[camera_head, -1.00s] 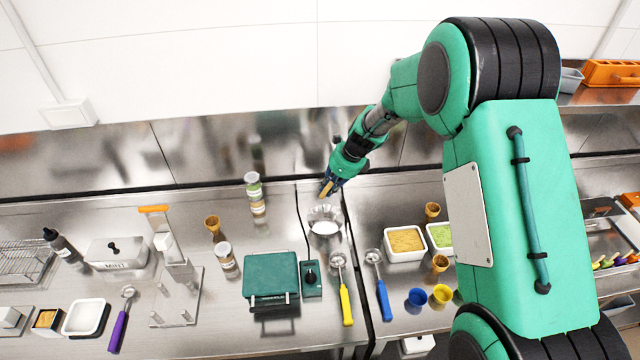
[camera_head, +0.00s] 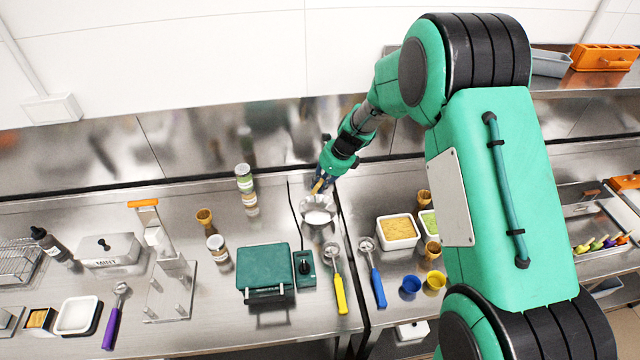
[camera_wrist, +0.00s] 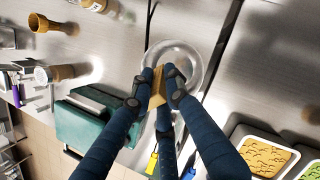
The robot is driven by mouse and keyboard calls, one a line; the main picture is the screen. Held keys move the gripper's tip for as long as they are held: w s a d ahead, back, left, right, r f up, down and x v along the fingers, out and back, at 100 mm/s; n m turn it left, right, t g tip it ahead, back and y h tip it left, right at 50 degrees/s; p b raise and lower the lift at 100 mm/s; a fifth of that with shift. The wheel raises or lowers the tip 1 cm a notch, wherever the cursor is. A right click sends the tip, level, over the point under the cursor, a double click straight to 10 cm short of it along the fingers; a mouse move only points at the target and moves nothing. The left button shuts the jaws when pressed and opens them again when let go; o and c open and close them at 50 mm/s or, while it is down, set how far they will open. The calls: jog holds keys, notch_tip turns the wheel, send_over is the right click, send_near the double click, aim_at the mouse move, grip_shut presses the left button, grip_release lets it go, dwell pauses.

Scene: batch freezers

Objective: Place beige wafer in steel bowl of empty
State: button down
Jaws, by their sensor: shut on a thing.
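My gripper (camera_head: 322,180) is shut on the beige wafer (camera_wrist: 157,88), which sticks out between the fingertips. The wafer also shows in the head view (camera_head: 317,187) as a small tan piece. The steel bowl (camera_head: 316,203) stands on the counter just below the gripper, with a white patch inside. In the wrist view the bowl (camera_wrist: 190,58) lies behind the wafer and fingers, which hide part of its inside. The wafer appears to be over the bowl's near part in that view; I cannot tell whether it touches it.
A dark green waffle iron (camera_head: 265,272) stands left of the bowl. A yellow-handled scoop (camera_head: 340,292) and a blue-handled scoop (camera_head: 377,285) lie in front. A tub of tan crumbs (camera_head: 397,230) is to the right. Shaker jars (camera_head: 244,180) stand at the back left.

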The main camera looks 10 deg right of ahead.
jog(key=shift+f+b, duration=4)
jog(key=shift+f, duration=0.95)
jog(key=c, duration=1.6)
grip_release()
notch_tip(320, 180, up, 7)
jog(key=p, duration=0.6)
